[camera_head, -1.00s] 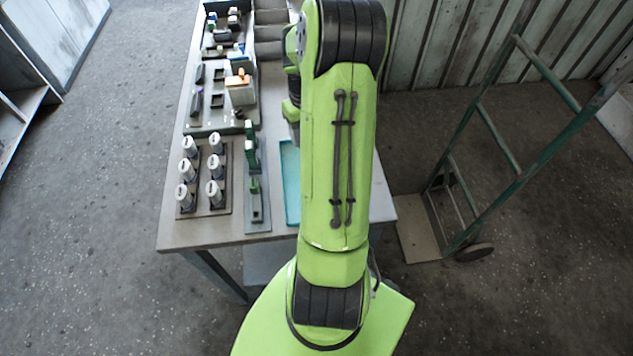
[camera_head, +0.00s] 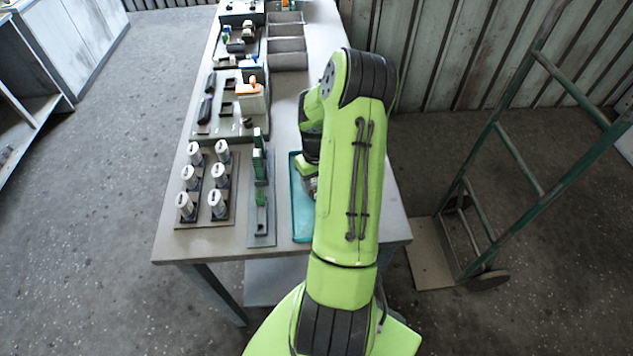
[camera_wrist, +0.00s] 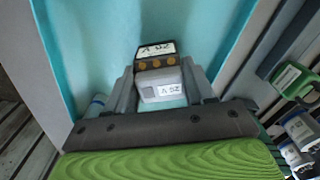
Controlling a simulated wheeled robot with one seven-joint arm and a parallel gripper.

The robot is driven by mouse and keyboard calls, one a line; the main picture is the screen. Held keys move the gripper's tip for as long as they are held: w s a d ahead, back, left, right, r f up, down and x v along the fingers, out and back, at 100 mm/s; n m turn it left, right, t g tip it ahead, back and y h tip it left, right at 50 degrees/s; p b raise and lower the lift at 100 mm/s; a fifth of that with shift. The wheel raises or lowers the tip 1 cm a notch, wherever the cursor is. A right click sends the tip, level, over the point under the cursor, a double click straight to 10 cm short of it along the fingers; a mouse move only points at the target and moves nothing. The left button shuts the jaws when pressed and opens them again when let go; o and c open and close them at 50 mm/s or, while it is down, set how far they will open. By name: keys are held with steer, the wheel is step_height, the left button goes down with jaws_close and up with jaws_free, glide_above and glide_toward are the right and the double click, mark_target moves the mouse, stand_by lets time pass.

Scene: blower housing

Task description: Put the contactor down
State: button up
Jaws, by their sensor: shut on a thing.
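The contactor (camera_wrist: 160,84) is a grey block with a dark upper part, brass-coloured terminals and white labels. It shows in the wrist view, between the two fingers of my gripper (camera_wrist: 162,86), which is shut on it. The teal tray (camera_wrist: 100,28) lies beneath and around it in that view. In the head view my gripper (camera_head: 309,186) is over the teal tray (camera_head: 302,230), partly behind my arm. The contactor cannot be made out there. Whether it touches the tray floor I cannot tell.
Left of the tray stand a narrow rack with green boards (camera_head: 261,190) and a holder with several white cylinders (camera_head: 190,178). Grey bins (camera_head: 287,45) and a fixture board (camera_head: 225,115) are farther back. A hand truck (camera_head: 520,180) stands right of the table.

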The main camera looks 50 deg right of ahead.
mark_target(316, 180)
steer(key=shift+f, duration=0.1)
steer(key=o, duration=1)
step_height(316, 180, up, 12)
steer(key=p, duration=0.1)
steer(key=w+a+r+n+h, duration=0.1)
steer(key=w+a+r, duration=0.2)
steer(key=a+r, duration=0.35)
steer(key=s+a+r+n+t+h, duration=0.1)
steer(key=a+r+n+t, duration=0.1)
steer(key=a+r, duration=0.6)
steer(key=s+a+t, duration=0.1)
steer(key=s+a, duration=0.2)
steer(key=a, duration=0.2)
steer(key=s+a+r+n+t+y, duration=0.1)
steer(key=s+a, duration=0.3)
steer(key=a, duration=0.2)
steer(key=s+a+n+t+y, duration=0.1)
steer(key=s+a, duration=0.3)
steer(key=a, duration=0.1)
steer(key=shift+a+r+t, duration=0.15)
steer(key=shift+r+t, duration=0.15)
steer(key=shift+r, duration=0.1)
